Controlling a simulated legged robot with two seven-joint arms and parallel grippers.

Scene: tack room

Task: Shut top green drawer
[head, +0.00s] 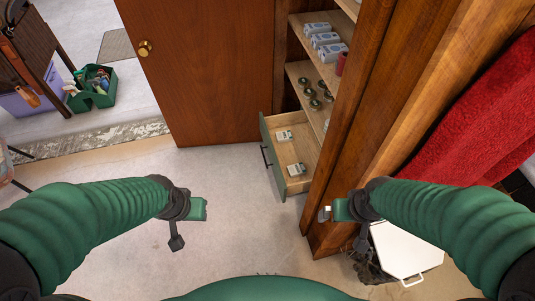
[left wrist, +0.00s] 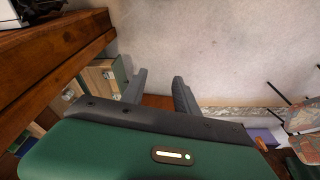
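The green-fronted drawer (head: 266,143) stands pulled out of the wooden cabinet in the head view. Its front has a dark bar handle (head: 267,157) and faces left. Two small pale packs lie inside. The drawer also shows at the left of the left wrist view (left wrist: 119,70). My left gripper (head: 190,214) is to the left of the drawer and nearer to me, touching nothing. Its two fingers stand apart and empty in the left wrist view (left wrist: 160,82). My right gripper (head: 343,212) is right of the drawer, by the cabinet's wooden edge; its fingers are not clear.
Cabinet shelves (head: 303,73) above the drawer hold boxes and small dark round items. A brown door (head: 205,75) stands behind. A red cloth (head: 460,120) hangs at right above a white lidded container (head: 405,250). The floor left of the drawer is clear.

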